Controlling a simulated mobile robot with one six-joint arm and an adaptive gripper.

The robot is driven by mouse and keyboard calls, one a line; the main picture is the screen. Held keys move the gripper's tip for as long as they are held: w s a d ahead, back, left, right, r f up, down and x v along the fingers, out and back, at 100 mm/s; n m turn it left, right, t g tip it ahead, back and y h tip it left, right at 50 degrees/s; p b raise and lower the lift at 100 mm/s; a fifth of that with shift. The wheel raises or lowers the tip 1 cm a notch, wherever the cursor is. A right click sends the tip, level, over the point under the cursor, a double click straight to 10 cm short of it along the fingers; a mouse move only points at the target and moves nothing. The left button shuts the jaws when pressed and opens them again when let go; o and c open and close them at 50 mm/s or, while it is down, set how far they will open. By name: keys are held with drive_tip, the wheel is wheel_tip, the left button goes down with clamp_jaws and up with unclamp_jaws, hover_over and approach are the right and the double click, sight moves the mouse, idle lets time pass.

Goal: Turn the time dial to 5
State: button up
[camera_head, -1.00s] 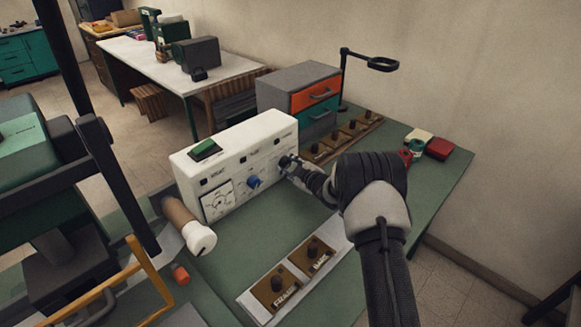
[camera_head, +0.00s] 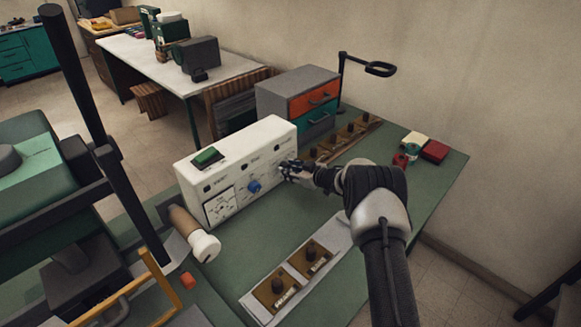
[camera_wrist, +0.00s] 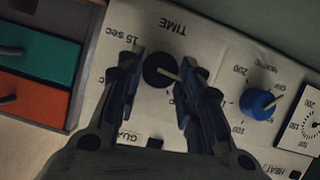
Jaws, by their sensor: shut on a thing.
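The white control box (camera_head: 258,139) stands on the green bench, its dial panel facing my arm. In the wrist view the panel appears upside down, and the black time dial (camera_wrist: 158,66) sits by the TIME label, with a "15 sec" mark near it. A pale pointer line on the dial points to the picture's right and slightly down. My gripper (camera_wrist: 161,75) has one finger on each side of this dial and is shut on it. In the head view my gripper (camera_head: 287,168) covers the dial. The other numbers around the dial are mostly hidden by the fingers.
A blue dial (camera_wrist: 257,103) and a gauge (camera_wrist: 309,125) lie beside the time dial on the panel. A drawer unit (camera_head: 297,88) stands behind the box. Brown knob plates (camera_head: 277,291) lie at the bench front, and red and white blocks (camera_head: 435,151) at the right.

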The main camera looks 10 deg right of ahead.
drive_tip(key=shift+w+d+f+m+g+y+b, duration=0.15)
drive_tip(key=shift+m+g+y+b, duration=0.35)
drive_tip(key=shift+m, duration=0.5)
drive_tip(key=m+b, duration=0.1)
drive_tip(key=m+y+b, duration=0.1)
drive_tip(key=shift+d+f+g+y+b, duration=0.15)
drive_tip(key=shift+g+y+b, duration=0.15)
drive_tip(key=shift+b, duration=0.1)
drive_tip(key=shift+w+m+g+y+b, duration=0.1)
drive_tip(key=shift+m+g+y+b, duration=0.3)
drive_tip(key=shift+m+b, duration=0.55)
drive_tip(key=shift+r+m+y, duration=0.2)
drive_tip(key=shift+m+y, duration=0.05)
drive_tip(key=shift+y, duration=0.05)
drive_tip(key=o, duration=1.1)
drive_tip(key=shift+c, duration=0.2)
drive_tip(key=shift+d, duration=0.1)
drive_tip(key=v, duration=1.2)
